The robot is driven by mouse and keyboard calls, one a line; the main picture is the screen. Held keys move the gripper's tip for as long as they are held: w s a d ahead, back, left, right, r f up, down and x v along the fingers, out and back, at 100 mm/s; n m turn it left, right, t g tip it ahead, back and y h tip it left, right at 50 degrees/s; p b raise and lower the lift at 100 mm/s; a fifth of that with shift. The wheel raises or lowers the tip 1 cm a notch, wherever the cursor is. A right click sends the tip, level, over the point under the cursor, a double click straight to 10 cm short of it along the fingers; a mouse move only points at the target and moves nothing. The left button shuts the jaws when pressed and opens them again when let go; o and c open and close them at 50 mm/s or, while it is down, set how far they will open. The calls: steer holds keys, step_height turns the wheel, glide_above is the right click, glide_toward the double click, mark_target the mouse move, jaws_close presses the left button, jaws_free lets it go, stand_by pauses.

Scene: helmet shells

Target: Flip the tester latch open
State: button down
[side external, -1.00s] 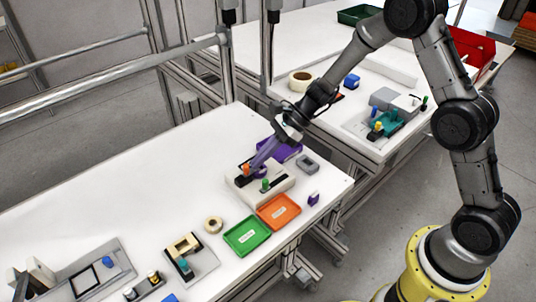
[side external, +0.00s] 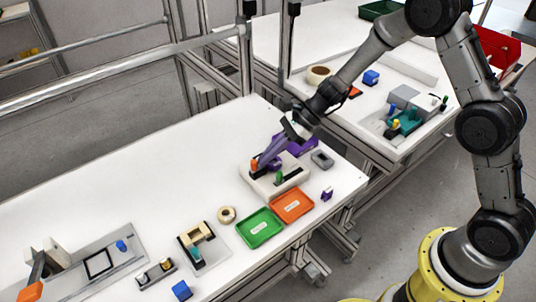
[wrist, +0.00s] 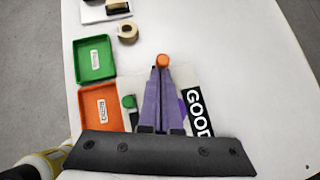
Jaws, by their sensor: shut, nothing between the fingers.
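The tester (side external: 270,187) is a pale box on the white table, behind the green and orange trays. An orange-tipped latch lever (side external: 254,165) stands at its left end, and a green knob (side external: 278,177) sits to the right. My gripper (side external: 262,163) reaches down from the upper right with its purple fingers shut and empty, right beside the orange tip. In the wrist view the fingertips (wrist: 162,72) come together just below the orange tip (wrist: 162,61); I cannot tell if they touch it. The fingers hide much of the tester there.
The green tray (side external: 260,229) and orange tray (side external: 292,205) lie in front of the tester. A purple tray (side external: 303,144) lies behind it, and a grey block (side external: 322,159) to its right. A tape roll (side external: 226,214) lies at left. The table's left middle is clear.

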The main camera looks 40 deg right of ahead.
steer(key=d, duration=0.3)
steer(key=s+d, duration=0.1)
steer(key=shift+s+d+r, duration=0.1)
steer(key=shift+d+r, duration=0.1)
steer(key=shift+r, duration=0.1)
steer(key=v, duration=0.9)
steer(key=shift+r, duration=0.1)
steer(key=s+a+r+n+h, duration=0.1)
steer(key=s+a+r+n, duration=0.15)
steer(key=s+r, duration=0.2)
steer(key=s+a+r+n+t+h, duration=0.1)
steer(key=s+r+n, duration=0.2)
steer(key=s+r, duration=0.15)
steer(key=s+a+r+n+h, duration=0.1)
steer(key=s+r+n, duration=0.2)
steer(key=s+r, duration=0.15)
steer(key=s+d+f+n+t+h, duration=0.1)
steer(key=s+d+n+h, duration=0.4)
steer(key=s+n, duration=0.8)
steer(key=d+f, duration=0.1)
steer(key=d, duration=0.2)
steer(key=shift+s+t+h, duration=0.3)
steer(key=shift+t, duration=0.1)
